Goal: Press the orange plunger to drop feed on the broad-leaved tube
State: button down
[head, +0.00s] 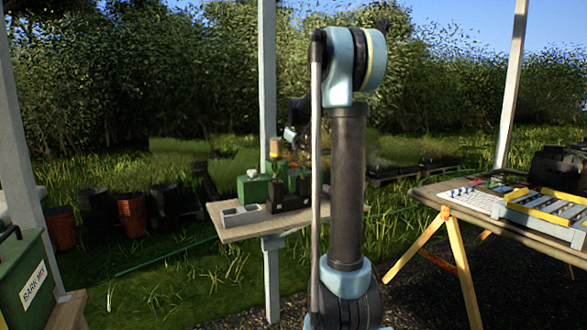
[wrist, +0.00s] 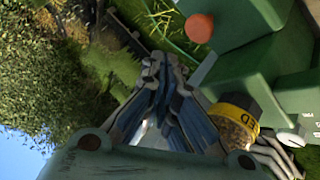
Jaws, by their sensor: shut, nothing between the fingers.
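The orange plunger (wrist: 199,28) shows as a round knob beside a green housing (wrist: 238,22) in the wrist view. My gripper (wrist: 164,66) is shut with nothing in it; its fingertips lie to the left of and below the plunger in the picture, apart from it. A clear jar (wrist: 236,118) of grains with a yellow band sits on the green dispenser. In the head view the green dispenser (head: 253,189) stands on a small table, partly behind my arm. I cannot make out the broad-leaved tube; dark tubes (head: 276,196) stand beside the dispenser.
The small table (head: 232,233) also holds a pale grey box (head: 242,216) near its front left. A trestle table (head: 440,193) with trays stands at right. A green bark mix bin (head: 28,280) is at left, and a post (head: 267,80) rises behind the small table.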

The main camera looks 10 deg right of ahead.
jog(key=shift+r, duration=0.9)
jog(key=shift+s, duration=0.1)
jog(key=s+f, duration=0.1)
jog(key=s, duration=0.4)
jog(key=s+f+m+g, duration=0.1)
jog(key=s, duration=0.4)
jog(key=s+f+m, duration=0.1)
jog(key=s, duration=0.4)
jog(key=shift+d+f+g, duration=0.15)
jog(key=shift+f+g, duration=0.2)
jog(key=shift+g, duration=0.05)
jog(key=s+f+m+g, duration=0.1)
jog(key=s+f+m, duration=0.1)
jog(key=s+f, duration=0.6)
jog(key=s+f+m+g, duration=0.2)
jog(key=s+f, duration=0.6)
jog(key=s, duration=1.1)
jog(key=s+f+m+g, duration=0.2)
jog(key=s+f, duration=0.6)
jog(key=s, duration=0.6)
jog(key=shift+s+d+m, duration=0.15)
jog(key=shift+d+m, duration=0.05)
jog(key=shift+m, duration=0.2)
jog(key=shift+f, duration=0.1)
